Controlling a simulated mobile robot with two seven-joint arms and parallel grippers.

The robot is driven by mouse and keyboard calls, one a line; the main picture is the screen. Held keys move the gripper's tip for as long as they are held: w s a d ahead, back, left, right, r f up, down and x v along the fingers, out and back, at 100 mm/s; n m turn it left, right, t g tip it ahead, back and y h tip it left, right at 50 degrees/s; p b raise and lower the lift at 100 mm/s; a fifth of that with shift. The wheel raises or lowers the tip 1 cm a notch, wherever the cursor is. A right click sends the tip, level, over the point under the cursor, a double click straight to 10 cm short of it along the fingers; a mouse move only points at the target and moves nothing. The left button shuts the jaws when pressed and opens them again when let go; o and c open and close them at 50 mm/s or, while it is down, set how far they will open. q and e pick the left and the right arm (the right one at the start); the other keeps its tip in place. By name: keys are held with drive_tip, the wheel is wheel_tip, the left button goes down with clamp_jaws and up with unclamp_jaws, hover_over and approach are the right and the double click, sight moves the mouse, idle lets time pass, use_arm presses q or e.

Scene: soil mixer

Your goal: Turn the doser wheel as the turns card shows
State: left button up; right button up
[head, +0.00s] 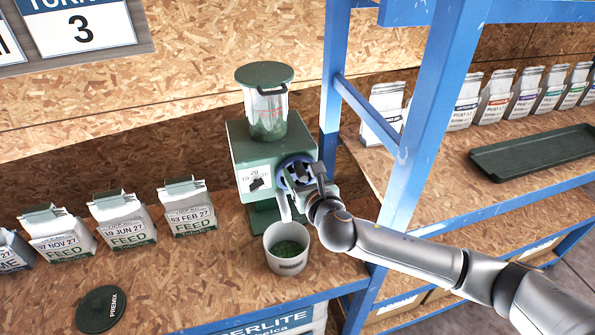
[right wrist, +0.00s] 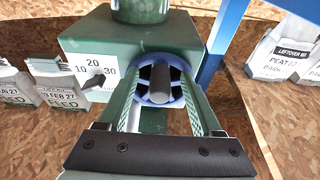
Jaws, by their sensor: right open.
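The turns card (head: 84,32) on the back wall at top left reads 3, its top line partly cut off. The green doser (head: 240,140) stands on the bench with a clear green-lidded hopper (head: 267,105) on top. Its dial (right wrist: 95,72) is marked 10, 20, 30 and has a black pointer. My right gripper (head: 308,176) is at the wheel, open, with one finger on each side of the hub in the right wrist view (right wrist: 160,78). Contact cannot be told. My left gripper is out of view.
A white pot (head: 288,262) with green contents stands below the doser spout. Several feed bags (head: 125,222) and a dark premix lid (head: 102,309) are at left. A blue rack post (head: 425,120) rises close to my right arm. A green tray (head: 535,152) lies on the right shelf.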

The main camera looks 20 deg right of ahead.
drive_tip(key=shift+o, duration=0.4)
drive_tip(key=shift+s, duration=0.1)
drive_tip(key=shift+s+f, duration=0.1)
drive_tip(key=shift+s, duration=0.2)
drive_tip(key=s, duration=0.7)
drive_tip(key=shift+s+d, duration=0.15)
